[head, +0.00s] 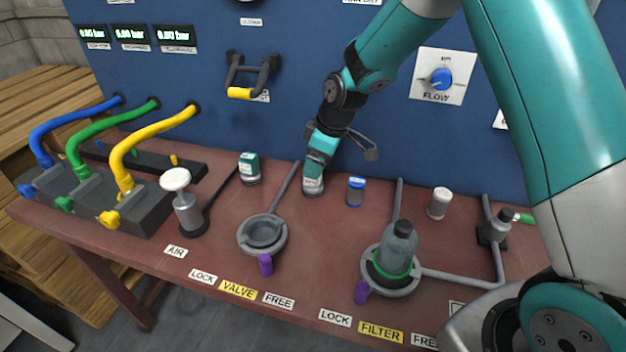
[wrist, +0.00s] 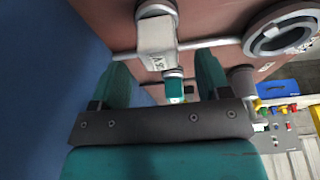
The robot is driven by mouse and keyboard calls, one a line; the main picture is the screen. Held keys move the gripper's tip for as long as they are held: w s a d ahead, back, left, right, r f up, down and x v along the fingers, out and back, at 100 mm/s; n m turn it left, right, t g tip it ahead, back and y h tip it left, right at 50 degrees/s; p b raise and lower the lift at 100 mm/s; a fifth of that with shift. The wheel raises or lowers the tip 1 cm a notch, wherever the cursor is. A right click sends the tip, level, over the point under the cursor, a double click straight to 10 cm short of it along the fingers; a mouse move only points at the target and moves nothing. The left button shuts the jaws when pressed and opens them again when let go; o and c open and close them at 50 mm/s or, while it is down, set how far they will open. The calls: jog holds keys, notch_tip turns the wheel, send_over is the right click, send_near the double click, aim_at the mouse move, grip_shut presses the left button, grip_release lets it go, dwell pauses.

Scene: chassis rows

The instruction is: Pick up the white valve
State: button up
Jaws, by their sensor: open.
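The white valve (wrist: 155,36) has a white body with dark lettering and a grey end. In the wrist view it lies just ahead of the gap between my fingers. In the head view the valve (head: 313,187) stands on the bench near the back panel, its upper part hidden by my gripper (head: 315,172). In the wrist view my gripper (wrist: 162,63) is open, with one finger on each side of the valve's line. I cannot tell whether a finger touches it.
A teal-topped part (head: 249,168) stands left of the valve, a blue part (head: 356,190) right, and a whitish cylinder (head: 438,203) farther right. An empty ring socket (head: 262,234) with a purple lever is in front. A bottle (head: 397,250) sits in another ring. The blue panel (head: 300,120) rises close behind.

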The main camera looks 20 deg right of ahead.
jog(key=p+x, duration=0.1)
jog(key=x, duration=0.4)
jog(key=shift+w, duration=0.1)
jog(key=shift+r, duration=0.1)
jog(key=c, duration=1.2)
jog(key=shift+r, duration=0.1)
notch_tip(320, 180, up, 20)
jog(key=b, duration=0.1)
